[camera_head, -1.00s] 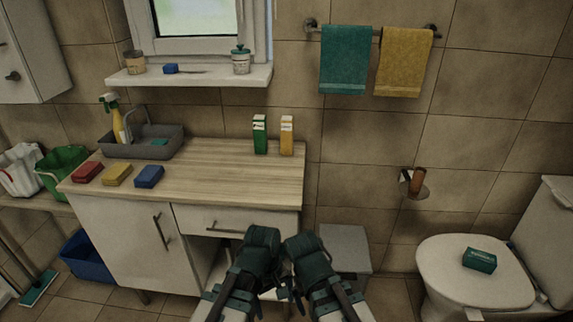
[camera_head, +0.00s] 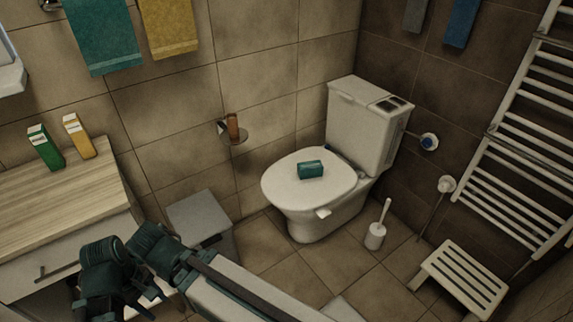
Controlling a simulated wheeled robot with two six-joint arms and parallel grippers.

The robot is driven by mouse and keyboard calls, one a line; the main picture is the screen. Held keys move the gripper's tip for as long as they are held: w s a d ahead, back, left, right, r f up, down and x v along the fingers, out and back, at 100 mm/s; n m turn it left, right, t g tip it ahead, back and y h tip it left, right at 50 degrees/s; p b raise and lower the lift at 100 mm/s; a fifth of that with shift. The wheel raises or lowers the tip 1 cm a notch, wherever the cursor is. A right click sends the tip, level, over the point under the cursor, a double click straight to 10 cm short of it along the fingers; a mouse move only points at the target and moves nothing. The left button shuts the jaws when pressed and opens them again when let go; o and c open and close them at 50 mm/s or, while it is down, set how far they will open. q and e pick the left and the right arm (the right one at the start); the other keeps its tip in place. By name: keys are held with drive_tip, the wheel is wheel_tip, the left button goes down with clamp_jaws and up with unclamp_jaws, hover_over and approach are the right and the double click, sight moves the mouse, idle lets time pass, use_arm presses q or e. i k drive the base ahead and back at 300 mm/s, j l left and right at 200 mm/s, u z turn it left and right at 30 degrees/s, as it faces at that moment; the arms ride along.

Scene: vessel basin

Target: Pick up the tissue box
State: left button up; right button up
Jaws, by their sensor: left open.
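The tissue box (camera_head: 311,169) is a small teal box with pale lettering. It lies on the closed white lid of the toilet (camera_head: 288,190), near the middle of the view. My left gripper (camera_head: 112,300) is at the bottom left, open, in front of the wooden-topped cabinet and well away from the box. My right arm crosses the bottom from the right. Its dark wrist (camera_head: 155,247) is close beside the left one, and its fingers cannot be made out clearly.
A grey bin (camera_head: 202,220) stands between the cabinet (camera_head: 55,215) and the toilet. A toilet brush (camera_head: 376,232) and a white slatted stool (camera_head: 463,280) stand right of the toilet. A paper holder (camera_head: 233,130) is on the wall. Tiled floor in front of the toilet is partly clear.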

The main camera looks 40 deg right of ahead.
sight(306, 170)
drive_tip(key=z, duration=1.3)
drive_tip(key=k+z, duration=0.25)
drive_tip(key=k, duration=0.2)
drive_tip(key=i, duration=0.45)
